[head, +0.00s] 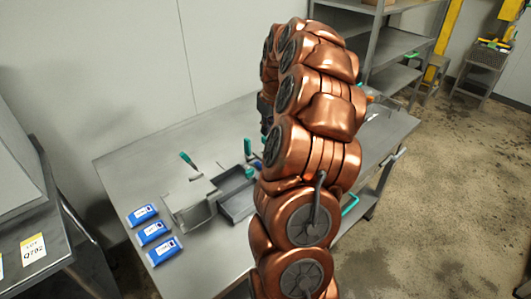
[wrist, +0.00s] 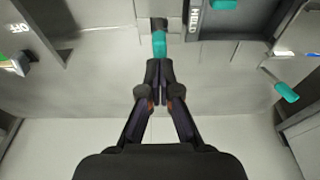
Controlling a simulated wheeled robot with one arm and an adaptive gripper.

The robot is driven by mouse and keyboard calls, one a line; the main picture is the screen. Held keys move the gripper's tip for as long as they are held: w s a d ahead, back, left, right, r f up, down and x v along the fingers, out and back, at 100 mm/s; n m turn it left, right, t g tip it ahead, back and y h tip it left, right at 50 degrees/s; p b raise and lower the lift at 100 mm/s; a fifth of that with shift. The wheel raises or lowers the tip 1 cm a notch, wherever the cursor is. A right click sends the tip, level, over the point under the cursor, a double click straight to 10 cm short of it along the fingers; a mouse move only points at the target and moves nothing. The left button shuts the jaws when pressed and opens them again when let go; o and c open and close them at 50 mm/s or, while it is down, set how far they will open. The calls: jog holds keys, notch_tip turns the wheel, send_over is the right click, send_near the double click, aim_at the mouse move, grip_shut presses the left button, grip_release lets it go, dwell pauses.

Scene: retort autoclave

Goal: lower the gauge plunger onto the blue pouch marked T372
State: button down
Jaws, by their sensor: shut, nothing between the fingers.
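Three blue pouches with white labels lie in a row at the table's left end in the head view: the back pouch (head: 142,215), the middle pouch (head: 152,233) and the front pouch (head: 163,251). Their marks are too small to read, so I cannot tell which is T372. My gripper (wrist: 161,78) is shut and empty in the wrist view, its tips just short of a teal handle (wrist: 159,43). I cannot tell whether they touch it. My arm hides the gripper in the head view. I cannot identify the gauge plunger for certain.
A metal box (head: 190,205) stands right of the pouches, with a tilted teal handle (head: 188,160) behind it. A grey tray (head: 237,207) sits beside the box. Steel shelves (head: 405,45) stand at the back. The table's back left is bare.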

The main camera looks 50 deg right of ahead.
jog(key=shift+f+b, duration=0.6)
jog(key=shift+f, duration=0.45)
jog(key=shift+r, duration=0.15)
dwell(0.3)
jog(key=shift+r+p, duration=0.45)
jog(key=shift+r, duration=2.95)
